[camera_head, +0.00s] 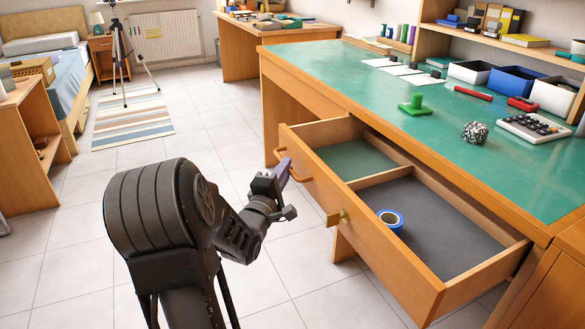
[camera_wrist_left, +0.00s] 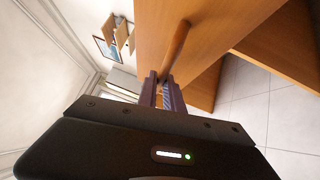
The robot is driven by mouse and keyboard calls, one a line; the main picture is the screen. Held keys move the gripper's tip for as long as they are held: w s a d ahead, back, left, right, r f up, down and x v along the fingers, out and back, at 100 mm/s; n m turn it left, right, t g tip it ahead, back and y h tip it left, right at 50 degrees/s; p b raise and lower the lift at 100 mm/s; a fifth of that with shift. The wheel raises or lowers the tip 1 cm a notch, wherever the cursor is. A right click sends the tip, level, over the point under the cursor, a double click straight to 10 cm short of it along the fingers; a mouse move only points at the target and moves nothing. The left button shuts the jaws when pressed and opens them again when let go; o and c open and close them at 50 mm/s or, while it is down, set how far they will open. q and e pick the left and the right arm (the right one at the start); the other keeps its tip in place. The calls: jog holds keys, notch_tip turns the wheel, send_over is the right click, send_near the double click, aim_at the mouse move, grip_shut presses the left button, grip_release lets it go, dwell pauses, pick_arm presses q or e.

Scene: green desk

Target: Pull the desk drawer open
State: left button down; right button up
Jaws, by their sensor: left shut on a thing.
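The desk drawer (camera_head: 395,237) is pulled well out from under the green desk top (camera_head: 400,100). Its inside shows two compartments with a wooden divider. A blue roll of tape (camera_head: 390,221) lies in the larger compartment. The wooden drawer handle (camera_head: 297,177) is on the left part of the drawer front. My left gripper (camera_head: 283,171) is at this handle, and in the left wrist view its fingers (camera_wrist_left: 166,92) are shut around the handle bar (camera_wrist_left: 174,48). My right gripper is not in view.
The desk top holds a green stamp-like object (camera_head: 415,105), a dark speckled ball (camera_head: 474,132), a calculator (camera_head: 533,128) and trays. The tiled floor (camera_head: 130,240) around my left arm is clear.

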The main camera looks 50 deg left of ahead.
pick_arm(q)
jog(key=shift+s+f, duration=0.1)
jog(key=shift+s, duration=0.1)
jog(key=c, duration=1.5)
grip_release()
jog(key=p+v, duration=0.1)
jog(key=v, duration=0.6)
jog(key=shift+s+d+p, duration=0.1)
jog(key=shift+s+p, duration=0.3)
